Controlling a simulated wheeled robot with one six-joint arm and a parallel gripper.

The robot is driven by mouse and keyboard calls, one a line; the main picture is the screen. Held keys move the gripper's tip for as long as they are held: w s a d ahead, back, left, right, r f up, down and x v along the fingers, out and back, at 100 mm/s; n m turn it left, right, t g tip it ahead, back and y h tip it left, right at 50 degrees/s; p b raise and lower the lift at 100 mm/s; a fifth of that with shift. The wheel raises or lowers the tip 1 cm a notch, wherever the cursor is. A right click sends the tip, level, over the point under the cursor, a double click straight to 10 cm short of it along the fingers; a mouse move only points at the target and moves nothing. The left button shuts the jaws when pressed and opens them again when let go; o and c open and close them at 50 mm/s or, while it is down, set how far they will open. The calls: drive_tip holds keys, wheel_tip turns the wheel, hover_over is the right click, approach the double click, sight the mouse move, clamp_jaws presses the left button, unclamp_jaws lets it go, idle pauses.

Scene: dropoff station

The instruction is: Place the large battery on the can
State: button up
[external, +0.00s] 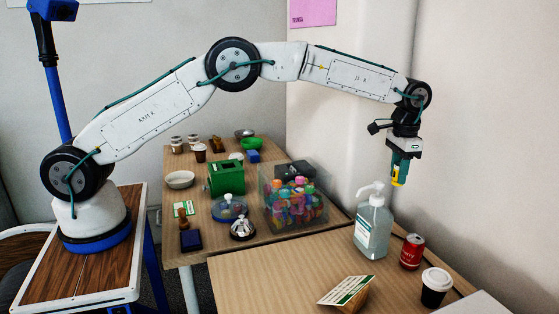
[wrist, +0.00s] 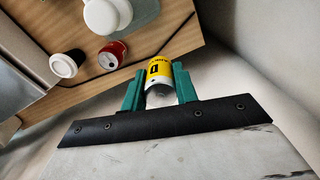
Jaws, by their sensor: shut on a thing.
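My gripper (external: 401,170) is shut on the large battery (external: 398,181), which shows yellow at its lower end. In the wrist view, the green fingers of my gripper (wrist: 160,90) grip the yellow and white battery (wrist: 158,72), with a letter D on it, from both sides. The red can (external: 412,252) stands upright on the right part of the near table. It also shows in the wrist view (wrist: 113,54), left of the battery. The battery is held in the air well above the can's height, apart from it.
A tall sanitizer pump bottle (external: 373,228) stands left of the can. A white-lidded cup (external: 435,287) is in front of the can, right. A small card on a stand (external: 346,291) is at the front. The far table holds a clear bin of colourful items (external: 296,205).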

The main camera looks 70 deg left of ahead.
drive_tip(key=r, duration=0.7)
drive_tip(key=shift+s+d, duration=0.25)
drive_tip(key=shift+s, duration=0.05)
drive_tip(key=s+d, duration=0.3)
drive_tip(key=s, duration=0.6)
drive_tip(key=s+d, duration=0.4)
drive_tip(key=s, duration=0.4)
hover_over(415, 239)
wheel_tip(415, 239, down, 13)
drive_tip(key=shift+r, duration=0.1)
drive_tip(key=shift+f, duration=1.7)
drive_tip(key=shift+f, duration=0.15)
drive_tip(key=o, duration=1.1)
drive_tip(key=shift+c, duration=0.2)
